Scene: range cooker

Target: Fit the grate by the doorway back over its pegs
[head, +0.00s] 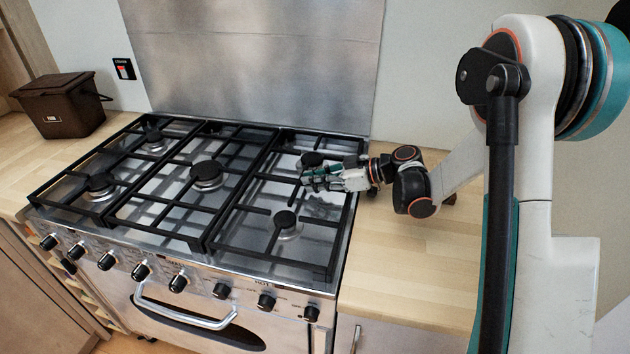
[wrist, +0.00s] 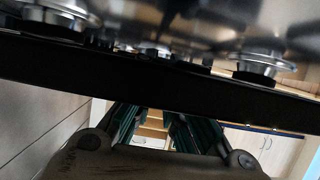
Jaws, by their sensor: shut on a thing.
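The hob carries three black grates side by side. The right-hand grate (head: 333,262) lies over the right pair of burners, its left side close beside the middle grate (head: 150,222). My gripper (head: 312,174) reaches in from the right, over the rear part of the right grate, and is shut on it. In the wrist view a long black grate bar (wrist: 160,85) crosses in front of the teal fingers (wrist: 165,125). The fingers partly hide the rear right burner (head: 311,158). I cannot tell whether the right grate sits on its pegs; no pegs can be made out.
The left grate (head: 75,178) lies over the left burners. A steel splashback (head: 255,60) stands behind the hob. Control knobs (head: 178,283) and an oven handle (head: 180,315) line the front. Clear wooden worktop (head: 415,265) is at right; a brown bin (head: 62,105) stands at left.

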